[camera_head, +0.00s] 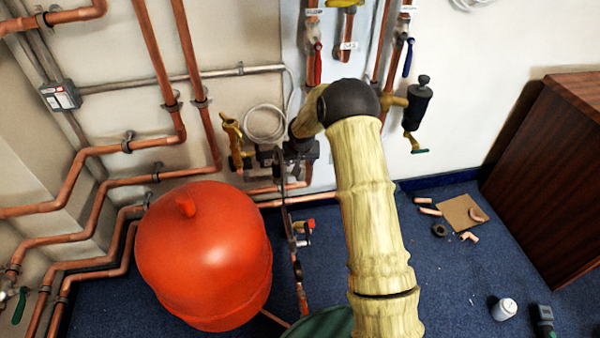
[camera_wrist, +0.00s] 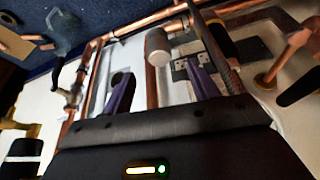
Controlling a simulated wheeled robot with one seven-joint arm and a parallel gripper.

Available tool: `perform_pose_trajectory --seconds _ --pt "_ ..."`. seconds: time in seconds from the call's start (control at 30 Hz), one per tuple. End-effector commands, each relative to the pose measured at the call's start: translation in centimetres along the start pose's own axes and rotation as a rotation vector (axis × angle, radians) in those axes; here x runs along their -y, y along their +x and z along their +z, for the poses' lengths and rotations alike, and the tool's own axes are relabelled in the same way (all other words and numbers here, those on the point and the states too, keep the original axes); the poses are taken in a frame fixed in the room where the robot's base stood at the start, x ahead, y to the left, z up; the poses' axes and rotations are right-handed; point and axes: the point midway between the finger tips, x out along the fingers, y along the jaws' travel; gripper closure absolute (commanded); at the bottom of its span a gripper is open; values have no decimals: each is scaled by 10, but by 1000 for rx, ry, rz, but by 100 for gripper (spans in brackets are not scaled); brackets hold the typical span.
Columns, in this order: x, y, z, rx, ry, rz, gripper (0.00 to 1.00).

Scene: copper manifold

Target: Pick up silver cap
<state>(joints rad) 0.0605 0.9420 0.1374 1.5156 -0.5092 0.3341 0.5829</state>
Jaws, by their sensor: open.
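A grey, silver-looking rounded cylinder (camera_wrist: 158,46), which looks like the silver cap, shows in the wrist view near the copper pipes at the top middle. My gripper (camera_wrist: 157,72) is open, with its two purple fingers apart. The cylinder appears between and beyond the fingertips; I see no contact, and the exact gap cannot be told. In the head view my arm reaches toward the pipework at the wall and hides much of that spot. I cannot make out the cap there.
Copper pipes (camera_head: 180,70) run along the wall. A large red tank (camera_head: 205,255) stands left of my arm. A brown wooden cabinet (camera_head: 545,185) is at the right. Pipe fittings and a white can (camera_head: 504,309) lie on the blue carpet, which has free room.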

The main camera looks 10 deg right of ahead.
Motion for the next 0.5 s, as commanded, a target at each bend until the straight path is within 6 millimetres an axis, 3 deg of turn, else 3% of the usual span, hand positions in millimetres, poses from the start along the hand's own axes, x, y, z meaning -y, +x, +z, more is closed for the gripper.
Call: perform_pose_trajectory --seconds 0.3,0.5 --pt "0 46 3 2 0 0 40" --pt "0 49 2 0 0 0 40"
